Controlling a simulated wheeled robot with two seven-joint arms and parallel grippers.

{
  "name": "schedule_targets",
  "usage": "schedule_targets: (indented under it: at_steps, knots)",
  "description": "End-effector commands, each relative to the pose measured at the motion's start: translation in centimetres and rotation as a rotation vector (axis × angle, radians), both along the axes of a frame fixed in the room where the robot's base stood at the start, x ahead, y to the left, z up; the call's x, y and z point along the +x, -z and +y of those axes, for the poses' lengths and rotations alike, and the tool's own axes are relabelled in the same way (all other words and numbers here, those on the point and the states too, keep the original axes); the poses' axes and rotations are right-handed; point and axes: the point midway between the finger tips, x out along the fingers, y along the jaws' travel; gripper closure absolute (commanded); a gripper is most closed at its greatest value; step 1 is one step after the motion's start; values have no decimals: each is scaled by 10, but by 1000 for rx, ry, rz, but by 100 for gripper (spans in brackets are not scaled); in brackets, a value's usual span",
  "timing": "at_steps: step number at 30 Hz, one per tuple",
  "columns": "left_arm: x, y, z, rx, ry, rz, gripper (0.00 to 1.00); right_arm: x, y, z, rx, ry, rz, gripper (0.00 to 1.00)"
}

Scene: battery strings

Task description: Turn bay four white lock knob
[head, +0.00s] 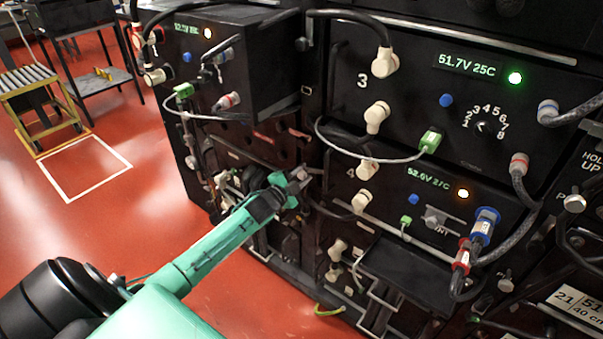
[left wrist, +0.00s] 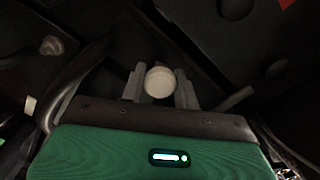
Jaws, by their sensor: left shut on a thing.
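Bay four (head: 440,210) is the black battery module marked 4, with a 52.0V 27C readout and an orange light. A round white knob (left wrist: 160,82) sits between my left gripper's two grey fingers in the left wrist view. In the head view my left gripper (head: 298,182) is at the left edge of bay four, shut on this knob. The fingers and the dim light mostly hide the knob in the head view. My right gripper is in neither view.
Bay three (head: 455,105) is above, with a green light and a numbered dial. White cable plugs (head: 376,115), a grey cable with a green plug (head: 430,141) and thick black cables hang close by. A black tray (head: 405,272) juts out below.

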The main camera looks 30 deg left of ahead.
Motion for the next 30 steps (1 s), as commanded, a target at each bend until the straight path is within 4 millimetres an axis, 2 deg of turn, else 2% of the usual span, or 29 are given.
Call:
schedule_targets:
  at_steps: [13,30]
  knots:
    - [0,1,-1,293,1,-22,92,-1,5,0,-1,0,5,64]
    - [0,1,-1,369,1,-28,92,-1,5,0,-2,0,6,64]
